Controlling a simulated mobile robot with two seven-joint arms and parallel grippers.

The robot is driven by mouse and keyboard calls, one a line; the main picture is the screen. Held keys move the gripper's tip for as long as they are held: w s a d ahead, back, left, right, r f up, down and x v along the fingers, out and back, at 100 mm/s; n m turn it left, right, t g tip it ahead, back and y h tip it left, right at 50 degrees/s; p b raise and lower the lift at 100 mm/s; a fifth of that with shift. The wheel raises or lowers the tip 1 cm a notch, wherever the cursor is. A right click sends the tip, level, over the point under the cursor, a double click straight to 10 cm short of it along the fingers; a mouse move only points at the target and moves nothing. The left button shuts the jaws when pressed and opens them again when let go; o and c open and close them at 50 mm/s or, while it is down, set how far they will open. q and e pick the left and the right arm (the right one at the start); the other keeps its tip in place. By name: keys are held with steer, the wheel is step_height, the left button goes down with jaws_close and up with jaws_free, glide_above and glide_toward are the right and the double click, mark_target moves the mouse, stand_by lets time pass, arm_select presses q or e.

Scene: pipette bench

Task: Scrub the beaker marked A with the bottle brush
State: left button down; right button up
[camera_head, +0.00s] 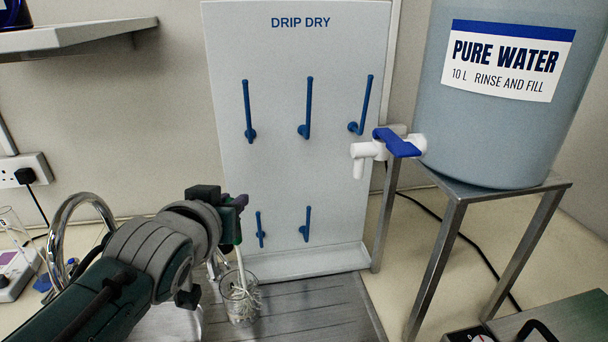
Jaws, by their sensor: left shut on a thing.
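My left gripper (237,212) is at the end of the arm that comes in from the lower left. It is shut on the bottle brush, whose purple handle end (241,200) shows at the jaws. The pale stem (240,262) runs down from the gripper into a clear glass beaker (239,311). Whitish bristles show inside the beaker, near its mouth. The beaker stands upright on the grey ribbed draining surface (310,310). I cannot read any letter on it. My right gripper is out of view.
A drip-dry board (285,160) with empty blue pegs stands behind. A large water tank (500,110) with a blue-handled tap (398,142) sits on a metal stand (450,225) at right. A curved metal faucet (62,225) is at left. The draining surface right of the beaker is clear.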

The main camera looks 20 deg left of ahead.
arm_select(q)
steer(key=shift+w+a+r, duration=0.25)
steer(key=shift+a+r, duration=0.05)
steer(key=shift+a, duration=0.05)
steer(key=shift+s+d+f+p, duration=0.1)
steer(key=shift+s+d+p, duration=0.3)
steer(key=shift+s+p, duration=0.35)
steer(key=shift+w+f+b, duration=0.35)
steer(key=shift+w+b, duration=0.25)
steer(key=shift+b, duration=0.15)
step_height(320, 180, up, 14)
steer(key=s+p, duration=0.1)
steer(key=p, duration=1.3)
steer(key=shift+f, duration=0.15)
steer(key=shift+s, duration=0.1)
